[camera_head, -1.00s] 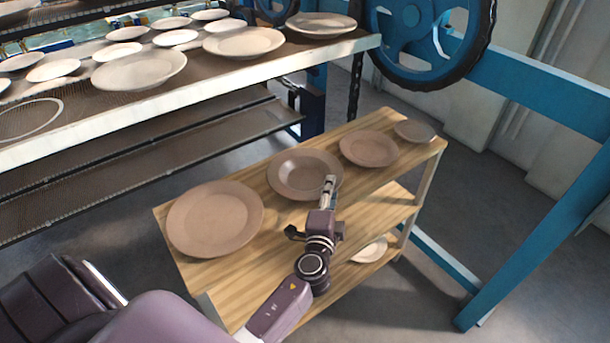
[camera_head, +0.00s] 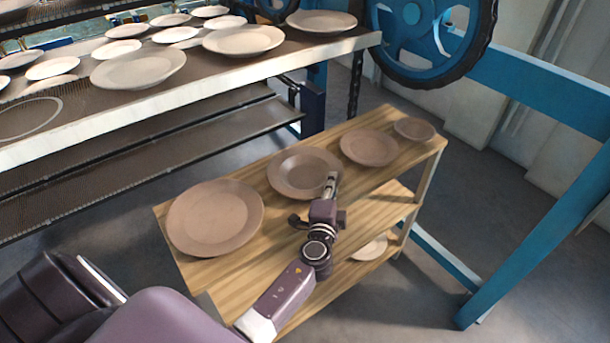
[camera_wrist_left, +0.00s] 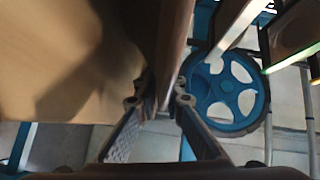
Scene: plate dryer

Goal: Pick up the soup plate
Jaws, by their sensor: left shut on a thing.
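The soup plate (camera_head: 298,173), brownish with a sunken middle, is on the top of the wooden rack between a large flat plate and a smaller one. My left gripper (camera_head: 332,183) reaches its right-hand rim from the front. In the left wrist view the two fingers (camera_wrist_left: 161,103) are shut on the plate's rim, and the plate (camera_wrist_left: 172,45) shows nearly edge-on between them. The fingers hide a small part of the rim in the head view. I cannot tell whether the plate is clear of the board. My right gripper is not in view.
On the wooden rack (camera_head: 285,244), a large plate (camera_head: 214,218) is at left, and two smaller plates (camera_head: 369,147) (camera_head: 414,129) are at right. Another plate (camera_head: 369,248) lies on a lower shelf. A dryer shelf (camera_head: 200,85) with several plates is behind. A blue frame (camera_head: 540,235) stands at right.

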